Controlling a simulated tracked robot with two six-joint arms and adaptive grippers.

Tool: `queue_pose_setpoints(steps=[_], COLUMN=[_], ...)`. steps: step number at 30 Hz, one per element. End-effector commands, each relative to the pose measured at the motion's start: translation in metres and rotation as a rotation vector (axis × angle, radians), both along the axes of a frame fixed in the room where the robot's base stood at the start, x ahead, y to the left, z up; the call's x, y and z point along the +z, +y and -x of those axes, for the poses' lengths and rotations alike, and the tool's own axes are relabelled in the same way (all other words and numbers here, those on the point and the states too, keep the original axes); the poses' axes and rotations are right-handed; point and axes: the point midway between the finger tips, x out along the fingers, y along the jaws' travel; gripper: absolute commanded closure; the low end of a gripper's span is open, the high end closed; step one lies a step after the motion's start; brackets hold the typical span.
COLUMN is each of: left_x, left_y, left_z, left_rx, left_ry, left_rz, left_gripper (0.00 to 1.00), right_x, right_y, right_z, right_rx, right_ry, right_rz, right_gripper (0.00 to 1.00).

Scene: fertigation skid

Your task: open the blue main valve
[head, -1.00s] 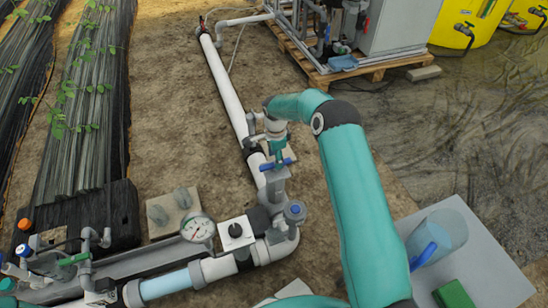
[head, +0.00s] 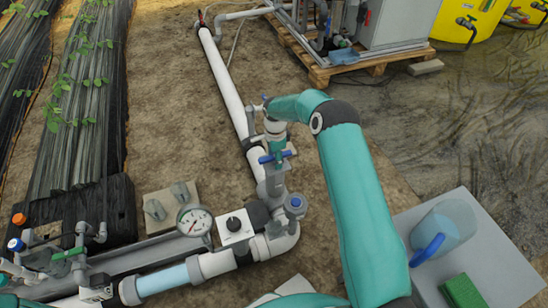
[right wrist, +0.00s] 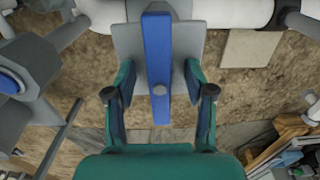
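The blue main valve's lever (head: 277,156) lies crosswise over the grey and white pipe at the middle of the head view. In the right wrist view the lever (right wrist: 157,60) stands upright in the picture, in front of a grey plate. My right gripper (head: 276,142) is right at the lever, pointing down from above. In the right wrist view its two fingers (right wrist: 159,88) are apart, one on each side of the lever, with gaps showing on both sides. The valve body is partly hidden by the gripper. My left gripper is not in view.
A blue-capped fitting (head: 295,203) and a pressure gauge (head: 195,221) stand close by on the pipework. A clear jug with a blue handle (head: 446,236) and a green block (head: 463,292) sit on a grey table at right. Bare soil lies left of the pipe.

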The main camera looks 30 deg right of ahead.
Motion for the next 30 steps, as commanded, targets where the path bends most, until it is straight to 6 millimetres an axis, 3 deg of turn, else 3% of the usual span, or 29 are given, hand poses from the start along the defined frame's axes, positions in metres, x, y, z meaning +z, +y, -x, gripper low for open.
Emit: queue_pose_setpoints(steps=[1,9,17,30], left_x=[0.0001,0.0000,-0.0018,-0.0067], left_y=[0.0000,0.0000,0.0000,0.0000], left_z=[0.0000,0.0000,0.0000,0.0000], left_rx=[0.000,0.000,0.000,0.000], left_ry=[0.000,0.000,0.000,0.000], left_rz=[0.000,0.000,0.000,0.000], left_gripper=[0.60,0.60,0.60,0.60], right_x=[0.0000,0.0000,-0.0006,-0.0006], right_y=[0.0001,0.0004,0.0005,0.0007], right_z=[0.0000,-0.0001,-0.0002,-0.0003], right_rx=[0.000,0.000,0.093,0.763], right_ry=[0.000,0.000,0.000,0.000], right_rz=[0.000,0.000,0.000,-0.001], right_gripper=[0.54,0.99,1.00,1.00])
